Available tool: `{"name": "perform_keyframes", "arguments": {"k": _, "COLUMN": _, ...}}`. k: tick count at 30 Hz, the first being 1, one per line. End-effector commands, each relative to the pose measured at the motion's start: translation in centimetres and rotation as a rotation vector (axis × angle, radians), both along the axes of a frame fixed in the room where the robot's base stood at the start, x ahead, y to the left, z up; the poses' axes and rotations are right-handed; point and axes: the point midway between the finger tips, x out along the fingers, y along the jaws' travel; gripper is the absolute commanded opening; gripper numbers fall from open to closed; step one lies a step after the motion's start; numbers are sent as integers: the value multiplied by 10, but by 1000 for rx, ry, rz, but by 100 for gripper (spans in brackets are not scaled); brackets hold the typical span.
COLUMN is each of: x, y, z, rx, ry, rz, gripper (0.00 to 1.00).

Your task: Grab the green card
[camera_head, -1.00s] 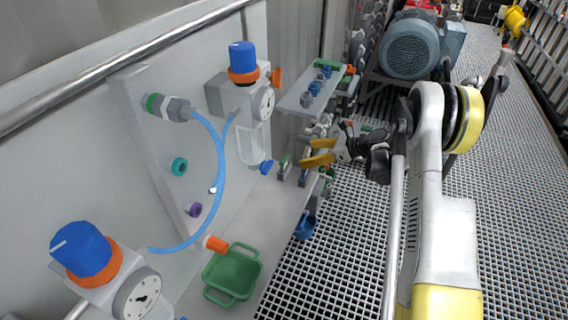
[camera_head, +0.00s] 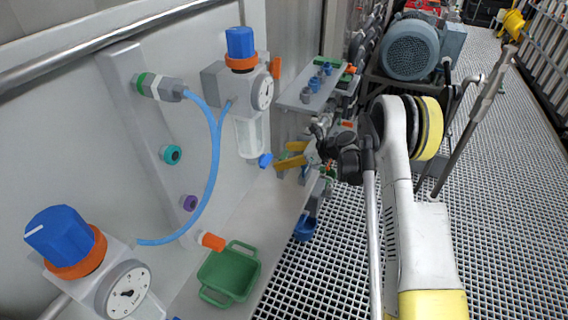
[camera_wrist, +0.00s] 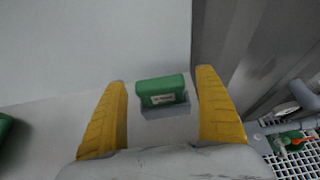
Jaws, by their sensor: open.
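The green card (camera_wrist: 161,90) stands in a small grey holder (camera_wrist: 166,109) on the pale shelf in the wrist view. It carries a small white label. My gripper (camera_wrist: 164,84) is open, with one yellow finger to the left of the card and one to the right. Both fingers look clear of the card, with a gap on each side. In the head view my gripper (camera_head: 290,155) is over the far part of the shelf, beyond the green tray. I cannot make out the card clearly there.
A green tray (camera_head: 230,274) sits on the shelf (camera_head: 262,222) nearer the camera. A regulator with a blue knob (camera_head: 240,42) and clear bowl hangs on the panel just left of my gripper. A raised rack (camera_head: 313,92) with blue fittings stands behind. Grated floor lies right.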

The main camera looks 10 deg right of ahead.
Motion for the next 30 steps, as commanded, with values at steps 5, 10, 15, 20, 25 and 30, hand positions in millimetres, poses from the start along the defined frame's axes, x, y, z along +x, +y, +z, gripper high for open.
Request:
{"name": "perform_keyframes", "arguments": {"k": 5, "x": 0, "y": 0, "z": 1, "rx": 0, "ry": 0, "rz": 0, "gripper": 47}}
{"name": "perform_keyframes", "arguments": {"k": 10, "x": 0, "y": 0, "z": 1, "rx": 1, "ry": -1, "rz": 0, "gripper": 30}}
{"name": "perform_keyframes", "arguments": {"k": 15, "x": 0, "y": 0, "z": 1, "rx": 1, "ry": 0, "rz": 0, "gripper": 30}}
{"name": "perform_keyframes", "arguments": {"k": 20, "x": 0, "y": 0, "z": 9, "rx": 1, "ry": 0, "rz": 0, "gripper": 30}}
{"name": "perform_keyframes", "arguments": {"k": 25, "x": 0, "y": 0, "z": 33, "rx": 1, "ry": 0, "rz": 0, "gripper": 30}}
{"name": "perform_keyframes", "arguments": {"k": 30, "x": -8, "y": -23, "z": 58, "rx": 1, "ry": 0, "rz": -6, "gripper": 30}}
